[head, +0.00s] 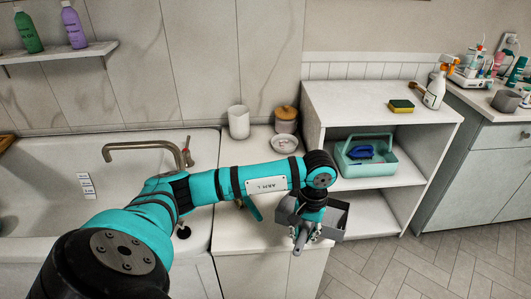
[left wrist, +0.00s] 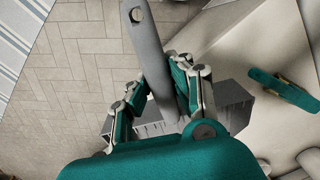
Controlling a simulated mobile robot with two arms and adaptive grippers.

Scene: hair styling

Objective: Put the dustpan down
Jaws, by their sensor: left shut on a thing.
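The dustpan (head: 335,222) is grey, with a boxy pan and a long handle. It hangs in my left gripper (head: 304,228) at the front right corner of the white counter, in front of the shelf unit. In the left wrist view, the fingers of the left gripper (left wrist: 160,92) are shut on the handle of the dustpan (left wrist: 147,50). The pan lies beyond the fingers, partly hidden by them and by my wrist. Below the handle I see floor on one side and pale counter on the other. My right gripper is not in view.
A white shelf unit (head: 315,98) holds a teal caddy (head: 378,170) on its middle shelf, with a sponge (head: 401,106) and spray bottle (head: 436,90) on top. A teal item (left wrist: 284,88) lies on the counter. The tiled floor (head: 440,268) at right is clear.

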